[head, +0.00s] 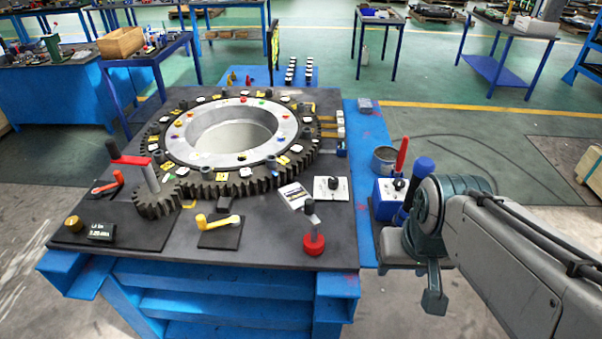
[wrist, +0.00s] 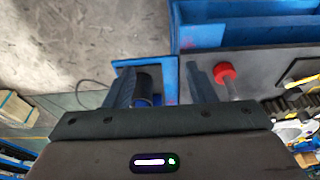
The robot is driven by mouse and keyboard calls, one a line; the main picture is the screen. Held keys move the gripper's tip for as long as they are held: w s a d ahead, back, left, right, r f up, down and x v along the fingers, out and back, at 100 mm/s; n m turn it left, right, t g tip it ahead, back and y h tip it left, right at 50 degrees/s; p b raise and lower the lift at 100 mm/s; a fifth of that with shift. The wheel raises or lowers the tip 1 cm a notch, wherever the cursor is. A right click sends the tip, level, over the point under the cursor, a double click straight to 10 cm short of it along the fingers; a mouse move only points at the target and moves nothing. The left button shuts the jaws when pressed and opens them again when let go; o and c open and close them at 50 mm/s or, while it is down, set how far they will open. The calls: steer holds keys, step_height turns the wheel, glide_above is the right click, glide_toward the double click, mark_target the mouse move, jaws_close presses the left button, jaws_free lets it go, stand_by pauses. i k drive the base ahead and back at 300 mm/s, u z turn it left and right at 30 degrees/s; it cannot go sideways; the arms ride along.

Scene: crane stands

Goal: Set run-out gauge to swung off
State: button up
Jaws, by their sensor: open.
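No label marks the run-out gauge, and I cannot tell for sure which fitting it is. One candidate is an upright post with a black knob on a red round base (head: 314,243) at the table's front right; its red part also shows in the wrist view (wrist: 226,73). Another is a yellow lever (head: 218,222) on a black plate, lying sideways. A small display (head: 101,232) sits at the front left. My gripper (wrist: 160,75) is open and empty, right of the table near the blue side shelf. A dark blue cylinder (wrist: 143,88) shows between its fingers, contact unclear.
A large toothed ring (head: 216,184) fills the table middle. A crank with a red handle (head: 130,158) stands at the left. A blue box with a red lever (head: 389,196), and a tin (head: 384,159), stand on the right side shelf.

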mark_target(295, 197)
steer(key=z, duration=1.75)
steer(key=k, duration=1)
steer(key=u, duration=1.7)
steer(key=i, duration=0.5)
steer(key=u, duration=0.05)
